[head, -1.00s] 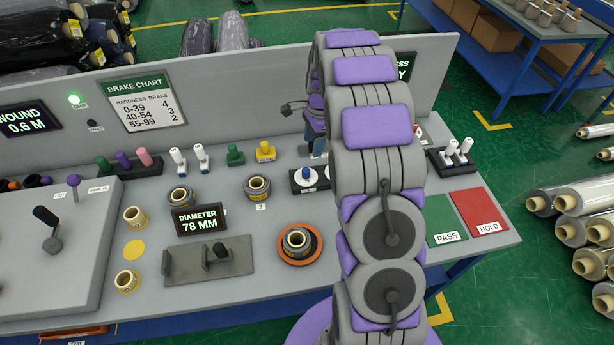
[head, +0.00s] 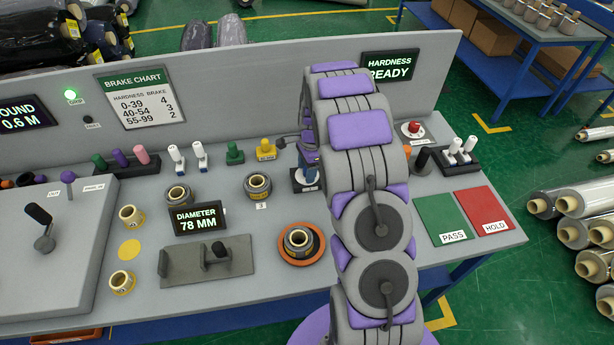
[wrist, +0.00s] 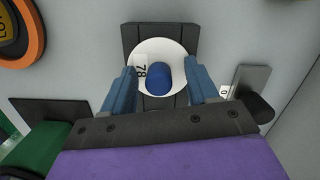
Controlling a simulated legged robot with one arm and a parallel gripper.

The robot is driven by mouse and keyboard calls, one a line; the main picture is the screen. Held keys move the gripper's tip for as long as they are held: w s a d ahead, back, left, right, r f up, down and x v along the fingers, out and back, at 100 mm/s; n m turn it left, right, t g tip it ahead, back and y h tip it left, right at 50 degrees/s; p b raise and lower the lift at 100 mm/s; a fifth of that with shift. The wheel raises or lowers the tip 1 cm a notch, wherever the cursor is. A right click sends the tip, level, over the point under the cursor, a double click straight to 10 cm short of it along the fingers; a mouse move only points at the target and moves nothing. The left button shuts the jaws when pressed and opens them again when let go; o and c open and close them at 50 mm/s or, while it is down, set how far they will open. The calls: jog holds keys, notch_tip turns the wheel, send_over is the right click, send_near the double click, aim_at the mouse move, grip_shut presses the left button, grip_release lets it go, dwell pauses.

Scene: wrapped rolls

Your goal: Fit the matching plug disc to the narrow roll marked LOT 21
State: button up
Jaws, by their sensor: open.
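In the wrist view a white plug disc (wrist: 170,50) with a blue knob and a tag reading 78 sits in a dark stand. My gripper (wrist: 160,78) is open, with its blue fingers on either side of the knob and disc; I cannot tell if they touch. In the head view my gripper (head: 308,165) is low over the disc stand and largely hides it. A roll (head: 298,239) stands on an orange round base at the front middle. Its label, partly cut off in the wrist view (wrist: 8,28), starts with LO; the lot number is not readable.
A diameter display (head: 199,219) reads 78 MM. Other rolls (head: 177,194) (head: 257,186) stand on the bench. A grey fixture (head: 208,260) lies left of the orange base. Green PASS (head: 440,217) and red HOLD (head: 482,208) pads are at right. A back panel (head: 250,85) bounds the bench.

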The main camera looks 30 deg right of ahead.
jog(key=shift+d, duration=0.25)
jog(key=c, duration=0.6)
jog(key=shift+a, duration=0.15)
grip_shut()
jog(key=shift+r, duration=0.1)
